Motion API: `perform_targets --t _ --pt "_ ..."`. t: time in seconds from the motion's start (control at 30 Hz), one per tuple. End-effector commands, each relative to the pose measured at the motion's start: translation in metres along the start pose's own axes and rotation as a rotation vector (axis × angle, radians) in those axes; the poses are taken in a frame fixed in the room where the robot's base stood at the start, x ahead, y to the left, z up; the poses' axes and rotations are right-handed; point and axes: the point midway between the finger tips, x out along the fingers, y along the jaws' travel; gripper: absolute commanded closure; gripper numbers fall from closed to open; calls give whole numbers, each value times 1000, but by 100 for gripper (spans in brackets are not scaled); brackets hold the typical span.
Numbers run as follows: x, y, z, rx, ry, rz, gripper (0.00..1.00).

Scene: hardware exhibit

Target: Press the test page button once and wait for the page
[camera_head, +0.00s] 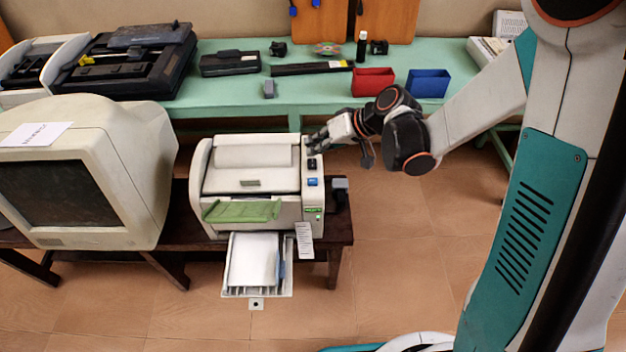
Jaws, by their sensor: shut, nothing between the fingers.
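A cream printer (250,180) stands on a dark brown low table. Its right-hand panel carries a dark button or knob (312,163) at the back, a blue button (313,182) in front of it, and a small green display (314,210). I cannot read which is the test page button. A green output tray (240,210) on its front looks empty. A lower paper tray (256,262) is pulled out with white paper in it. My gripper (316,147) is shut and empty, close above the rear of the panel; I cannot tell whether it touches.
A bulky cream monitor (85,175) stands left of the printer. Behind, a green bench (225,98) holds printer parts, a red bin (373,82) and a blue bin (427,83). A paper tag (304,240) hangs at the printer's front.

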Motion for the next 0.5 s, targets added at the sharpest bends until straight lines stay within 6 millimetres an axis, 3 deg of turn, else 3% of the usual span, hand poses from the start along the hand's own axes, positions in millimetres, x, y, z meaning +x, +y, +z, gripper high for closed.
perform_targets --t 0.5 --pt "34 25 24 0 0 1 100"
